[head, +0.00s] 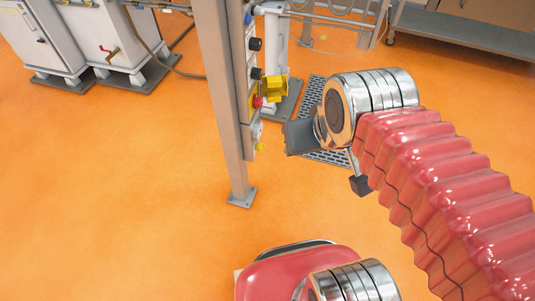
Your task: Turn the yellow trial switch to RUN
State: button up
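A narrow upright control panel (244,80) with several knobs stands on a grey post left of my arm. A yellow box-shaped part (274,89) sticks out to its right. Just below it is a red button (257,102) on a yellow base. A small yellow part (259,147) shows near the panel's lower end. I cannot tell which yellow part is the trial switch, and no RUN label is readable. My gripper (299,138) shows as a dark grey shape beside the lower panel, apart from it in the picture. Its fingers are not clear, and nothing held is visible.
The grey post (221,100) stands on a base plate on the orange floor. A dark grating (325,158) lies behind my wrist. White cabinets (95,40) stand at the back left, a grey bench (465,32) at the back right. The left floor is clear.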

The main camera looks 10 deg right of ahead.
aim_at(259, 146)
jog(key=u, duration=0.65)
jog(key=i, duration=1)
jog(key=u, duration=0.05)
